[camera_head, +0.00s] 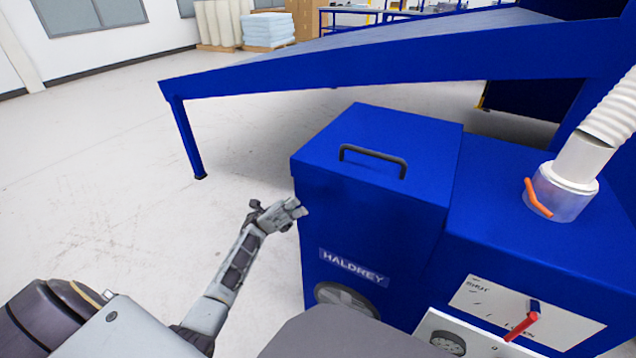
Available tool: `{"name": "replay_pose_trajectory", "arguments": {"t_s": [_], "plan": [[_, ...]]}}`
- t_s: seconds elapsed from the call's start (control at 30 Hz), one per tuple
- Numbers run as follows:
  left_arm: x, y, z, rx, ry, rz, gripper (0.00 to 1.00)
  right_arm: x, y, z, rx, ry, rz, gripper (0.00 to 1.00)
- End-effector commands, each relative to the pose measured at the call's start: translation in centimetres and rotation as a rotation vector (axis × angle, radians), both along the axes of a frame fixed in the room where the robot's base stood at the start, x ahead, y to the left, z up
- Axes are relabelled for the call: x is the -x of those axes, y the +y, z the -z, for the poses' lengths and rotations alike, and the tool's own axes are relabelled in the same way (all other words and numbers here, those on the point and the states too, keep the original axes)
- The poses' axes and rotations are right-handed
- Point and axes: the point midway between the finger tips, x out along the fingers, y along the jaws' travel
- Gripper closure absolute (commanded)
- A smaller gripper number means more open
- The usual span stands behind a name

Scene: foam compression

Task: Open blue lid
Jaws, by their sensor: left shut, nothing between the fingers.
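The blue lid (335,153) is the top of a blue machine box marked HALDREY (375,235). It looks closed and level. A dark bar handle (373,160) is fixed on top of it. My left gripper (298,207) is shut and empty, to the left of the box and lower than the lid, close to the box's left edge. I cannot tell whether it touches the box. The handle is apart from it, up and to the right. My right gripper is not in view.
A white hose (606,120) with an orange lever (538,198) rises at the right. A panel with a red-handled switch (521,325) is at the lower right. A large blue sloped table (330,72) stands behind the box. The floor at the left is clear.

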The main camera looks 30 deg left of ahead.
Motion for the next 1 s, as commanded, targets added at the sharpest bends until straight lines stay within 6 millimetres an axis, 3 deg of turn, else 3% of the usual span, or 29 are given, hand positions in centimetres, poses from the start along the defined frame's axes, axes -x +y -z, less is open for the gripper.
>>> {"name": "replay_pose_trajectory", "arguments": {"t_s": [0.8,1.0], "plan": [[0.3,-6.1,-6.0,0.000,-0.001,0.000,1.00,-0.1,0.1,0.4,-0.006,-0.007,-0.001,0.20],[0.2,-6.1,-8.3,0.000,-0.001,-0.001,1.00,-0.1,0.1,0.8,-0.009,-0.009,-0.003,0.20]]}}
